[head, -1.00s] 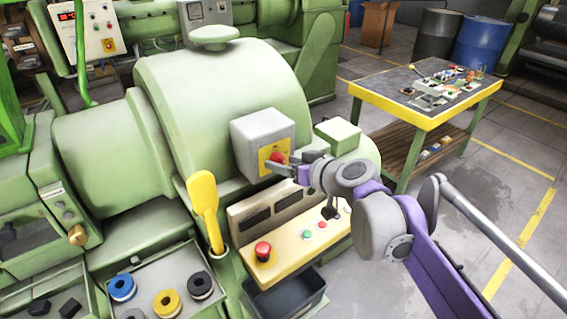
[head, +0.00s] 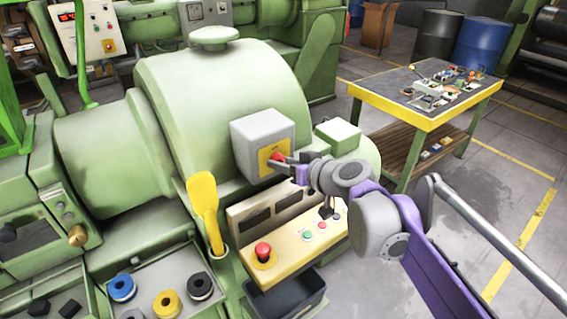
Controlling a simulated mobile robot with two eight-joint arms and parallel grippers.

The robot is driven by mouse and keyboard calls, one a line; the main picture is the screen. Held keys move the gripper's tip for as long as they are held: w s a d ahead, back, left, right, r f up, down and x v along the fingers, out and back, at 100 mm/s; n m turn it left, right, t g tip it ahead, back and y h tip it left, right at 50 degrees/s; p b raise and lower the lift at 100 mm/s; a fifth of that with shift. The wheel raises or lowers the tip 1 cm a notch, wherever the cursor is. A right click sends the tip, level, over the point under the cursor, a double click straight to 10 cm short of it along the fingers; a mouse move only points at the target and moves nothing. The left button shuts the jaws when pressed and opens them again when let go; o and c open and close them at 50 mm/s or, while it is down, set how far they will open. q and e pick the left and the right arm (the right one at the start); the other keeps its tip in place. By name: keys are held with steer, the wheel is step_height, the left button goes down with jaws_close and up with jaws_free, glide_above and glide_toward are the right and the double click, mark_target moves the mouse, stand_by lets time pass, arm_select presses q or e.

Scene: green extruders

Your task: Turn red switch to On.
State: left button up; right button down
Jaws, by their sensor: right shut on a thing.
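The red switch (head: 276,157) sits on a yellow plate (head: 264,162) on the front of a grey box (head: 256,134), which is fixed to the green extruder (head: 215,95). My right gripper (head: 283,161) is at the switch, its fingers shut on the red knob and partly covering it. The knob's exact angle and the plate's lettering are too small to read. My right arm comes in from the lower right. My left gripper is not in view.
A tan control panel (head: 290,246) with a red mushroom button (head: 263,251) and small buttons lies below the box. A yellow lever (head: 204,205) stands to its left. A yellow-edged table (head: 421,115) is at the right, with open floor around it.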

steer(key=m+p, duration=0.1)
steer(key=m+g+y, duration=0.1)
steer(key=shift+w+d+r+m+p, duration=0.1)
steer(key=shift+d+m+p, duration=0.05)
steer(key=shift+m+p, duration=0.25)
steer(key=m+y, duration=0.2)
steer(key=m, duration=0.1)
steer(key=m+y+b, duration=0.1)
steer(key=m+y, duration=0.1)
steer(key=m, duration=0.2)
steer(key=m+y, duration=0.2)
steer(key=m, duration=0.2)
steer(key=shift+w+d+f, duration=0.1)
steer(key=shift+d+f, duration=0.05)
steer(key=shift+f, duration=0.25)
stand_by(0.4)
steer(key=shift+c, duration=2.3)
jaws_free()
